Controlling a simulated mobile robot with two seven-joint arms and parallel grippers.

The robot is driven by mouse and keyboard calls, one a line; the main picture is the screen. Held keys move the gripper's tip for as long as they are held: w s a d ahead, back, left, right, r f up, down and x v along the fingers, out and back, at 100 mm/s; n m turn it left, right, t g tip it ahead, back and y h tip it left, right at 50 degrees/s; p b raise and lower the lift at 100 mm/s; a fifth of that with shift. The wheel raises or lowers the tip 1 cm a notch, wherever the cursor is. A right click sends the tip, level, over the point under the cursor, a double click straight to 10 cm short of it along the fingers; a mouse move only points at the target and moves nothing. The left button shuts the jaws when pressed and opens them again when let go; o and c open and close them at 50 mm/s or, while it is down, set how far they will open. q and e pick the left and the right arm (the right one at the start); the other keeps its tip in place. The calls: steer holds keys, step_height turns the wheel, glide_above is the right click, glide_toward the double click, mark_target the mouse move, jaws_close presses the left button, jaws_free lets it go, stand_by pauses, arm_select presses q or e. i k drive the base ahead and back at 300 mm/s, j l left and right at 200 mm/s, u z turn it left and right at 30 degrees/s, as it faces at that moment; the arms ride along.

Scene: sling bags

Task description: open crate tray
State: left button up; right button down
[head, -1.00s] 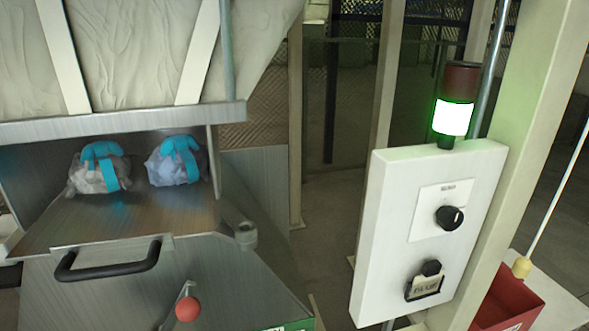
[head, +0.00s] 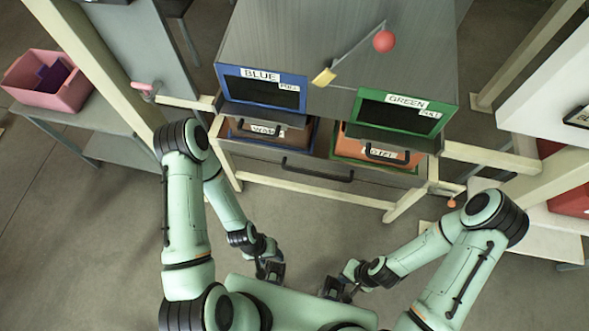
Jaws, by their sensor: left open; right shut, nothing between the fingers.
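The crate tray (head: 262,165) is a wide drawer-like shelf low under the grey machine, with a dark bar handle (head: 317,172) on its front. It sits in under the chutes. It holds a crate with a blue edge (head: 296,142) on the left and an orange crate with a green edge (head: 350,147) on the right. My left gripper (head: 270,272) is open and empty, below and left of the handle. My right gripper (head: 337,291) is shut and empty, below the handle. Both are apart from the tray.
Above the tray are the BLUE chute (head: 262,90) and GREEN chute (head: 398,113), with a red-knobbed lever (head: 383,41) between. A pink bin (head: 48,80) stands on a side table at left. Cream frame posts flank the tray. Floor before it is clear.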

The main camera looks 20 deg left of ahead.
mark_target(319, 153)
steer(key=i+j, duration=0.1)
steer(key=j, duration=1.5)
steer(key=z, duration=0.05)
